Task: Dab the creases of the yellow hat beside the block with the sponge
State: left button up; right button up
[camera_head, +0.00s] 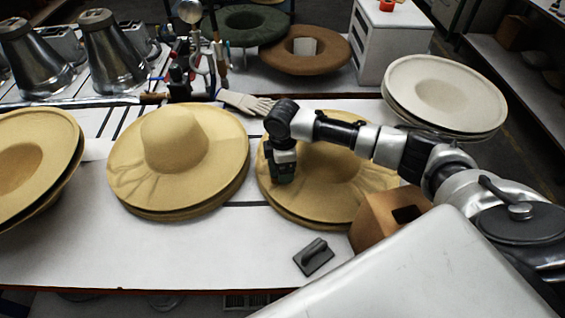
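Yellow wide-brimmed hats lie on the white table. One hat (175,160) at the centre left stands crown up, with creases on its brim. Another yellow hat (335,190) lies right of it, close to a brown block (388,218) with a dark opening. A third yellow hat (35,160) is cut off at the left edge. My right gripper (283,178) points down over the left part of the middle-right hat. A dark green piece shows at its tip; I cannot tell whether this is the sponge. Its fingers are not clear. My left gripper is out of view.
A grey pad with a handle (314,256) lies near the table's front edge. A white glove (245,102) and upright tools (195,55) are behind the hats. A cream hat (445,92) is at the back right. The front left of the table is clear.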

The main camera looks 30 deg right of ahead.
jog(key=shift+s+a+f+p, duration=0.1)
jog(key=shift+s+f+p, duration=0.25)
jog(key=shift+p, duration=0.3)
jog(key=shift+s+a+f+p, duration=0.1)
jog(key=shift+f+p, duration=0.3)
jog(key=shift+p, duration=0.2)
dwell(3.2)
dwell(0.6)
jog(key=r+p, duration=0.2)
jog(key=p, duration=0.1)
jog(key=w+d+r+p, duration=0.1)
jog(key=shift+r, duration=0.4)
jog(key=r+p, duration=0.3)
jog(key=shift+s+a+r, duration=0.1)
jog(key=shift+a+r, duration=0.1)
jog(key=shift+a, duration=0.05)
jog(key=shift+r+p, duration=0.75)
jog(key=shift+p, duration=0.1)
jog(key=shift+d+r, duration=0.1)
jog(key=shift+r, duration=2.65)
